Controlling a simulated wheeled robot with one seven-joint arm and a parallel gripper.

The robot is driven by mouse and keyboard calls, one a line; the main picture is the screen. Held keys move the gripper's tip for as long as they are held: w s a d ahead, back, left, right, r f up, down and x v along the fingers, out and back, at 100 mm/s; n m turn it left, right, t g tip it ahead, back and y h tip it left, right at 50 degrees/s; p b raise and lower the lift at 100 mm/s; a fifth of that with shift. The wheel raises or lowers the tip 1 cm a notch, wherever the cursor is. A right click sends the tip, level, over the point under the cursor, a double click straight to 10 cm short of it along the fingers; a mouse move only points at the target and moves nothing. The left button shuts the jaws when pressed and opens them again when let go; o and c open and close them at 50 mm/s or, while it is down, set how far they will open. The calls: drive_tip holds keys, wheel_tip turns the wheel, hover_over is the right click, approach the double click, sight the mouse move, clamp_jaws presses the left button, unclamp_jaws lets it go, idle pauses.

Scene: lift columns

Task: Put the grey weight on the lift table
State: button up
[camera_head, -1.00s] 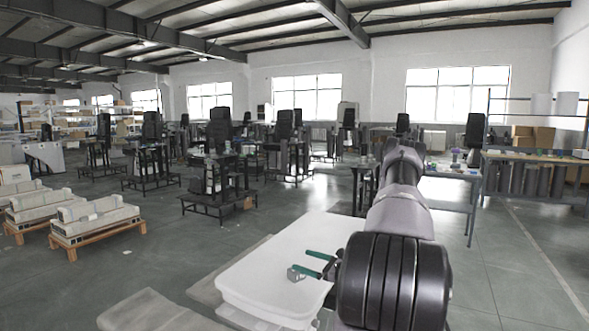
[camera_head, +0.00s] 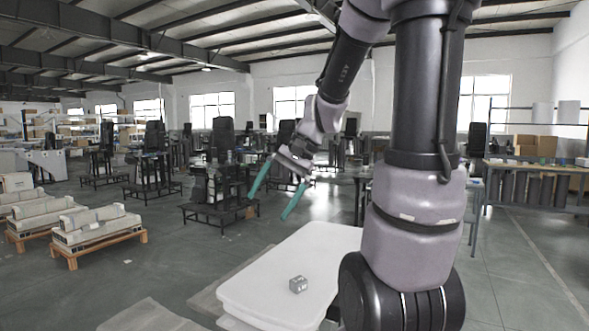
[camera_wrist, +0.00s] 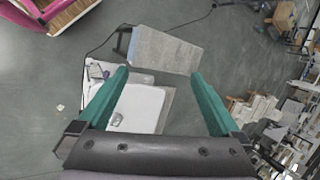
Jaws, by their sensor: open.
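The grey weight (camera_head: 298,284) is a small block resting on the white top of the lift table (camera_head: 258,290), near the middle of its visible part. My gripper (camera_head: 269,206) is raised above and left of the weight in the head view, clear of it. Its two green fingers are spread with nothing between them. In the wrist view my gripper (camera_wrist: 160,75) is also open. The white table top (camera_wrist: 142,105) shows there between and beyond the fingers, with a small grey block, likely the weight (camera_wrist: 117,119), near its left side.
Grey slabs or mats (camera_head: 150,315) lie on the floor beside the table. Pallets with pale blocks (camera_head: 95,230) stand at the left. Dark workstations (camera_head: 220,180) stand behind, and a bench (camera_head: 535,165) is at the right. The floor between the pallets and table is open.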

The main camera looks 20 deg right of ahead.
drive_tip(key=s+d+r+n+t+h, duration=0.2)
drive_tip(key=s+r+t, duration=0.3)
drive_tip(key=s+r, duration=0.3)
drive_tip(key=shift+s+n+h, duration=0.3)
drive_tip(key=shift+n+h, duration=0.4)
drive_tip(key=shift+h, duration=0.2)
